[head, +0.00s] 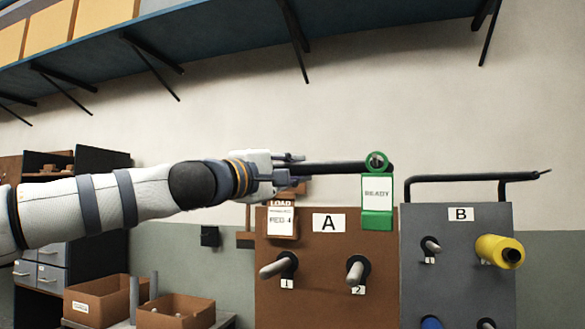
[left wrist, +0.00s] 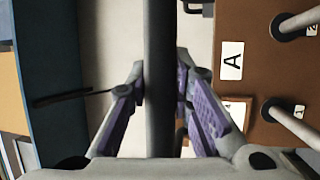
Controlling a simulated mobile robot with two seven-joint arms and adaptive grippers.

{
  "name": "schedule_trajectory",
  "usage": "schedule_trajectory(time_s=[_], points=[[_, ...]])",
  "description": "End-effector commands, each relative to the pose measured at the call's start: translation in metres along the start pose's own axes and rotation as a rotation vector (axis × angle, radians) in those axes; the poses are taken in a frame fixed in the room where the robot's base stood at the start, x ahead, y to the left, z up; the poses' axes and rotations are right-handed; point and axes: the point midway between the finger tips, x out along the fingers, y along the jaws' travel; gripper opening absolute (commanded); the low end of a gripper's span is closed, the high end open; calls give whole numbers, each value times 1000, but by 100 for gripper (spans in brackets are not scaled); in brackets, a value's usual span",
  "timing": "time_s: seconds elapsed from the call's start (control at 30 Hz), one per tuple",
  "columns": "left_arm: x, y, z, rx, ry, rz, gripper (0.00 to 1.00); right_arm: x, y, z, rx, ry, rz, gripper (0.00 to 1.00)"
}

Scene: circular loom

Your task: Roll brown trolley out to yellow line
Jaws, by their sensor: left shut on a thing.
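The brown trolley (head: 325,255) stands upright in the head view, marked A, with two bare grey pegs on its face. A black handle bar (head: 335,168) runs along its top. My left gripper (head: 297,171) is shut on this bar near its left part. In the left wrist view, the bar passes between the purple-padded fingers (left wrist: 160,85), and the brown panel (left wrist: 240,85) is to the right. A green READY tag (head: 377,222) hangs at the bar's right end, and a LOAD card (head: 281,220) is on the panel's top left. My right gripper and the yellow line are not in view.
A grey trolley (head: 455,265) marked B stands close on the right, with a yellow spool (head: 498,251) on a peg. Cardboard boxes (head: 175,312) stand at the lower left. A blue shelf (head: 200,40) on black brackets runs overhead. The floor is out of view.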

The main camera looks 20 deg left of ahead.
Motion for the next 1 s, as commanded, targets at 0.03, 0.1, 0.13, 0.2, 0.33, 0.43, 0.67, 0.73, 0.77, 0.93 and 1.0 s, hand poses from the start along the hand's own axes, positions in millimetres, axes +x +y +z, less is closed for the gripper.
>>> schedule_trajectory(time_s=[0.03, 0.1, 0.13, 0.2, 0.33, 0.43, 0.67, 0.73, 0.77, 0.93, 1.0], points=[[0, -4, 1, -3, -4, -5, 0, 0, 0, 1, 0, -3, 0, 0], [0, -4, 2, -3, -5, -5, 22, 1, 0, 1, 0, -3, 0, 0], [0, -4, 2, -3, -5, -5, 29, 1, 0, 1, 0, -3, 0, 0], [0, -4, 2, -3, -5, -5, 41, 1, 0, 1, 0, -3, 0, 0], [0, -3, 2, -2, -5, -4, 41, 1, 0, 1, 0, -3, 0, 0], [0, -3, 2, -2, -5, -4, 41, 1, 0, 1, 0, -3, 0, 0], [-29, -2, 0, -4, -6, -2, 41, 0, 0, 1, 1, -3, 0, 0], [-49, -1, 0, -3, -5, -1, 41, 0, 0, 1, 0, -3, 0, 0], [-58, -2, 0, -3, -5, -1, 41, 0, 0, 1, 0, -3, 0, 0], [-99, -1, 1, -2, -4, -1, 41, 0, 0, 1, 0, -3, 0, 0], [-110, -1, 0, -2, -4, -2, 41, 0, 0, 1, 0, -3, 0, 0]])
